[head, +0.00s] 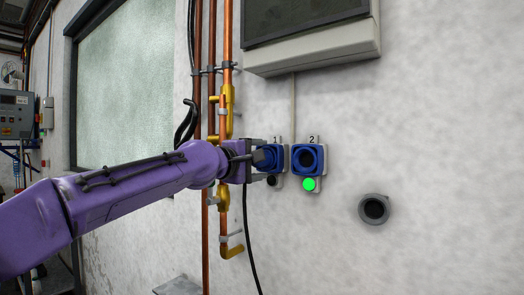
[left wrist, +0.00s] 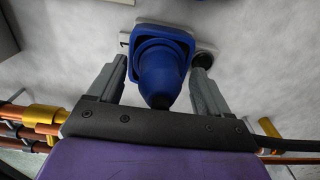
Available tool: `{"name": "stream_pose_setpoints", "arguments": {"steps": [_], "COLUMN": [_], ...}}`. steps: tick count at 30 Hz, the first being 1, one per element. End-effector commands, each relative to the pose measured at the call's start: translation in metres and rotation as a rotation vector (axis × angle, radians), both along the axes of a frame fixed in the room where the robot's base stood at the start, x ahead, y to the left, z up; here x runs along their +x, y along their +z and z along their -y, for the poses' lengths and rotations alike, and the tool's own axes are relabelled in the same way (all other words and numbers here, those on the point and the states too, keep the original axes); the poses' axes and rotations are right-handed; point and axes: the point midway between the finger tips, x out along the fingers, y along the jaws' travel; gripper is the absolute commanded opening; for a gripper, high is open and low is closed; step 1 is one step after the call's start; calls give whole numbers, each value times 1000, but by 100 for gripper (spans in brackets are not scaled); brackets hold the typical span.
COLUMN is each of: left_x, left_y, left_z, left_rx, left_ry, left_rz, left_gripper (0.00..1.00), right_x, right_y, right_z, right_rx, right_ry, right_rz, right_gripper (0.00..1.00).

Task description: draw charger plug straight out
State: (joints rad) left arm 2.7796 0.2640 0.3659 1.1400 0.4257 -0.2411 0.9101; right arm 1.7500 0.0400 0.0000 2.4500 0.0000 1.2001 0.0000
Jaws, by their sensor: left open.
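The blue charger plug (left wrist: 160,75) sits in the blue socket marked 1 (head: 276,158) on the wall. In the left wrist view its body tapers back toward my palm, with a dark rear end. My left gripper (left wrist: 161,70) is open, with one grey finger on each side of the plug. A gap shows between the plug and both fingers. In the head view my left gripper (head: 262,156) is at socket 1 and hides most of the plug. My right gripper is not in view.
Socket 2 (head: 308,158), with a lit green lamp (head: 309,184), is just right of socket 1. Copper pipes (head: 227,50) run vertically beside my wrist. A black cable (head: 249,240) hangs below it. A grey round fitting (head: 374,208) is farther right, and a grey box (head: 310,50) is above.

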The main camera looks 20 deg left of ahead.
Motion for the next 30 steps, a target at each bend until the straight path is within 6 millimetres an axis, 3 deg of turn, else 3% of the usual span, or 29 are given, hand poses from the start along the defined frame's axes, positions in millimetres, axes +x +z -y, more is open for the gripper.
{"name": "stream_pose_setpoints", "arguments": {"steps": [30], "left_x": [2], "left_y": [0], "left_z": [1], "left_rx": [0], "left_ry": [-1], "left_rz": [0], "left_gripper": [79], "right_x": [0], "right_y": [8], "right_z": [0], "right_rx": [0], "right_ry": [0], "right_rz": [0], "right_gripper": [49]}}
